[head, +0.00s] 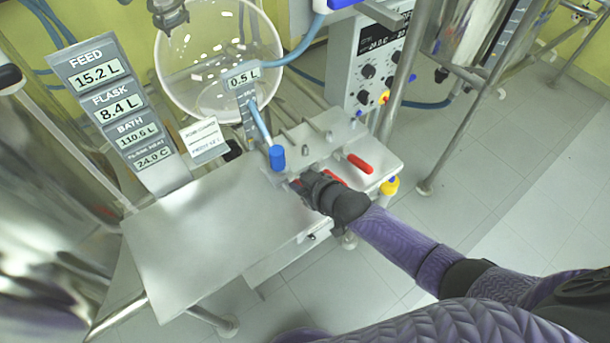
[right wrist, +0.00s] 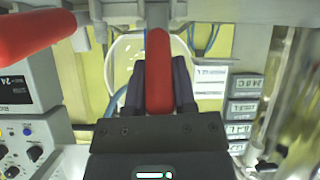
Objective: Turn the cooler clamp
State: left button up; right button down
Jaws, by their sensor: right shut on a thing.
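In the right wrist view the held red handle (right wrist: 158,70) stands upright in the picture between the two dark fingers (right wrist: 158,88). I cannot tell from any label which one is the cooler clamp. My left gripper is not in view.
A bare steel tabletop (head: 215,245) lies left of the gripper. A control box (head: 368,65) and a steel post (head: 400,85) stand at the right.

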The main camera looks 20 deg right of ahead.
aim_at(289, 175)
jog(key=shift+w+a+r+g+h+p, duration=0.15)
jog(key=shift+w+r+g+h+p, duration=0.15)
jog(key=shift+w+r+g+p, duration=0.4)
jog(key=shift+w+a+g+h, duration=0.2)
jog(key=shift+w+g+h, duration=0.2)
jog(key=shift+g, duration=0.5)
jog(key=shift+w+a+g+h+b, duration=0.3)
jog(key=shift+w+g+b, duration=0.35)
jog(key=shift+g, duration=0.45)
jog(key=shift+w+a+g+h+b, duration=0.1)
jog(key=shift+w+g+h+b, duration=0.25)
jog(key=shift+g+b, duration=0.3)
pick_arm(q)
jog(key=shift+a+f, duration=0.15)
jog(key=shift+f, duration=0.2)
pick_arm(e)
jog(key=shift+w+g, duration=0.15)
jog(key=shift+g, duration=0.2)
jog(key=shift+a, duration=0.1)
jog(key=shift+c, duration=2.2)
grip_release()
jog(key=shift+w, duration=0.1)
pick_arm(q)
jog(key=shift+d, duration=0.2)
